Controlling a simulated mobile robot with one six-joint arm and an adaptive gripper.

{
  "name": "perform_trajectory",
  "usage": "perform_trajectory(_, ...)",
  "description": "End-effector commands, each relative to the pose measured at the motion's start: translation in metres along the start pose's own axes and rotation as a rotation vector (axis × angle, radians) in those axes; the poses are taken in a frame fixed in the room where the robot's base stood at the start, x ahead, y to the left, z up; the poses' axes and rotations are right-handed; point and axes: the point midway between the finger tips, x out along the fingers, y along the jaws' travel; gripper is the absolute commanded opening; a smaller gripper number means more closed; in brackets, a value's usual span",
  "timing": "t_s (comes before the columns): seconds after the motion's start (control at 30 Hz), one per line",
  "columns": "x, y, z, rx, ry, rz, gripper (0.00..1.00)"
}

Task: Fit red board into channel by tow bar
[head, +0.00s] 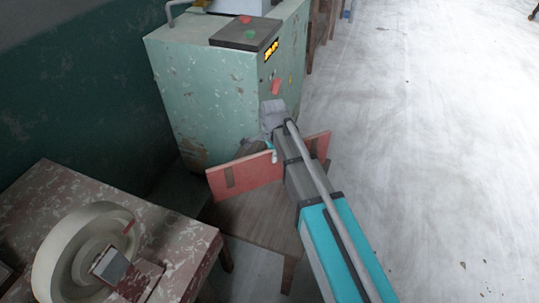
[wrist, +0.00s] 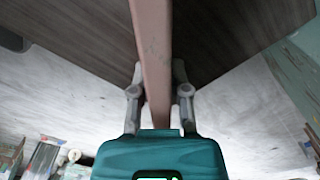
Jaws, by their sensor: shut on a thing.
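The red board (head: 245,176) is a long, flat, pinkish-red piece with darker brown patches near its ends. It stands on edge over a brown wooden top (head: 262,215); I cannot tell whether it touches that top. My gripper (head: 271,152) is shut on the board near its middle, partly hidden by my arm in the head view. In the wrist view the board (wrist: 153,55) runs between the two fingers of my gripper (wrist: 159,92), which press on its two faces. I cannot make out the channel or the tow bar in either view.
A worn green cabinet (head: 200,95) with buttons and a lit display stands just behind the board. A red-and-white table (head: 45,195) with a round pale basin (head: 60,245) is at the lower left. Open pale floor (head: 430,150) lies to the right.

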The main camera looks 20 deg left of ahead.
Motion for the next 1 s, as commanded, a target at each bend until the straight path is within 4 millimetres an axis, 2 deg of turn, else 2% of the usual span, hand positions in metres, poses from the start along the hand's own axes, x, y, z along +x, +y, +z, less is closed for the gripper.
perform_trajectory(0.03, 0.002, 0.000, 0.000, 0.000, 0.000, 0.000, 0.00)
perform_trajectory(0.07, 0.001, 0.000, 0.000, 0.000, 0.000, 0.000, 0.28)
perform_trajectory(0.2, 0.001, 0.000, 0.000, 0.000, 0.000, 0.000, 0.54)
perform_trajectory(0.23, 0.001, 0.000, 0.000, 0.000, 0.000, 0.000, 0.57)
perform_trajectory(0.67, 0.000, 0.000, 0.000, -0.001, 0.000, 0.000, 0.57)
perform_trajectory(1.0, -0.016, 0.000, 0.001, -0.001, 0.000, 0.000, 0.57)
